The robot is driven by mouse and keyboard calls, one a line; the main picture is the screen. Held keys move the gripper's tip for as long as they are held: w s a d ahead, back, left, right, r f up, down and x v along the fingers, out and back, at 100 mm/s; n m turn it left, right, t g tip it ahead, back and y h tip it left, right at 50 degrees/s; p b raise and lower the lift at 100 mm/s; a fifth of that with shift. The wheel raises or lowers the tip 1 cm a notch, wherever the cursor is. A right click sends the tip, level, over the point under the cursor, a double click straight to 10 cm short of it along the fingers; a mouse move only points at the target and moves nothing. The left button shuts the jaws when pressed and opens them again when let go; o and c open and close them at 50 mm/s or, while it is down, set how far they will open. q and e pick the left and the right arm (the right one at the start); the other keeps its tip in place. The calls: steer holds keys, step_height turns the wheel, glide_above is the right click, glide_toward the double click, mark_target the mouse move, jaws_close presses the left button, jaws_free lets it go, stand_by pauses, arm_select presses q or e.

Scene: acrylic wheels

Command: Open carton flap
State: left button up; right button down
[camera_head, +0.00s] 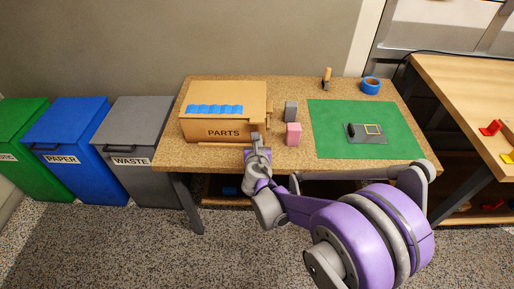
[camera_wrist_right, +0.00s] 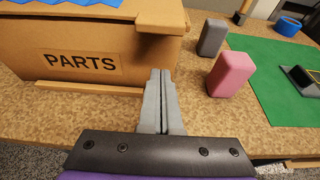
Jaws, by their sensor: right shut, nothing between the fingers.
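The brown cardboard carton (camera_head: 222,129) marked PARTS stands at the left of the cork-topped table. In the right wrist view the carton (camera_wrist_right: 60,42) fills the upper left. A jagged blue piece (camera_head: 215,109) lies across its top; whether it is tape or contents I cannot tell. A cardboard flap (camera_wrist_right: 162,15) sticks out at the carton's upper right in the wrist view. My right gripper (camera_head: 255,139) is at the carton's front right corner, shut and empty. Its fingers (camera_wrist_right: 160,76) point toward that corner; contact is unclear. My left gripper is not in view.
A light wooden strip (camera_wrist_right: 90,88) lies before the carton. A grey block (camera_head: 291,110) and a pink block (camera_head: 293,133) stand right of it. A green mat (camera_head: 330,118), blue tape roll (camera_head: 371,86) and bins (camera_head: 150,130) flank the area.

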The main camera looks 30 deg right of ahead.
steer(key=r, duration=0.1)
steer(key=w+r, duration=0.1)
steer(key=shift+d+r+p, duration=0.3)
steer(key=shift+r+p, duration=0.05)
steer(key=shift+p, duration=0.05)
steer(key=shift+r, duration=0.45)
steer(key=shift+a+r, duration=0.1)
steer(key=shift+r, duration=0.05)
